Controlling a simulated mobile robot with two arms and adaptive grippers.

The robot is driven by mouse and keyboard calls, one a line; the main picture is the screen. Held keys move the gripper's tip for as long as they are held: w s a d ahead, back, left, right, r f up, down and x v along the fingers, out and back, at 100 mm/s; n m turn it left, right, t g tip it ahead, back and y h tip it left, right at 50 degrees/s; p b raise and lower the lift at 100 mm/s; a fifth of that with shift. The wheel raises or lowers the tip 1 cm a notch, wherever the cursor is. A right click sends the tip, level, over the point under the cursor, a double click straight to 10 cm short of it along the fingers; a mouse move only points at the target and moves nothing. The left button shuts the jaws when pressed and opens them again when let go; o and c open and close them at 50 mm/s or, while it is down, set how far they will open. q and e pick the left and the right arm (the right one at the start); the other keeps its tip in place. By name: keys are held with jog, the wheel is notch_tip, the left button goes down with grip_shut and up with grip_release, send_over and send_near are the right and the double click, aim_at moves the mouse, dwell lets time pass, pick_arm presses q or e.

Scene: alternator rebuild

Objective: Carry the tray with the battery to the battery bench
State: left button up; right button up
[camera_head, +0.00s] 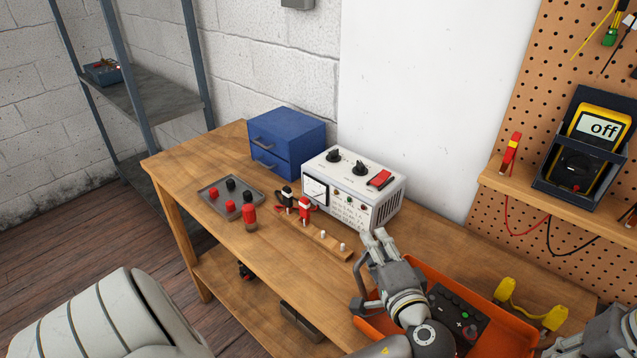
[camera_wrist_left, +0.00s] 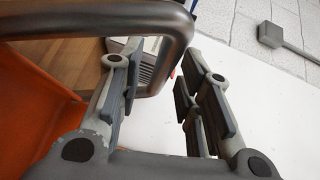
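The orange tray (camera_head: 522,328) is at the lower right of the head view, partly cut off. The black battery (camera_head: 459,314), with a red cap on top, lies in it. My left gripper (camera_head: 374,240) is above the tray's left end, beside a grey bar handle (camera_head: 358,292). The grey handle (camera_wrist_left: 172,18) curves across the top left there, overlapping the left finger, with orange tray wall (camera_wrist_left: 45,105) behind. A grey part of my right arm shows at the lower right corner; its fingers cannot be made out.
On the wooden bench (camera_head: 225,255) stand a white tester (camera_head: 352,188), a blue drawer box (camera_head: 287,142), a small grey tray (camera_head: 207,203) with red and black caps, a red-black bottle (camera_head: 249,215) and a wooden strip (camera_head: 328,242). A yellow piece (camera_head: 530,305) is by the orange tray.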

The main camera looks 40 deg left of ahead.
jog(key=shift+r, duration=0.1)
pick_arm(q)
jog(key=v, duration=1.1)
pick_arm(e)
notch_tip(320, 180, up, 12)
jog(key=d, duration=0.2)
jog(key=shift+d+f, duration=0.2)
jog(key=shift+d, duration=0.05)
pick_arm(q)
jog(key=shift+s, duration=0.2)
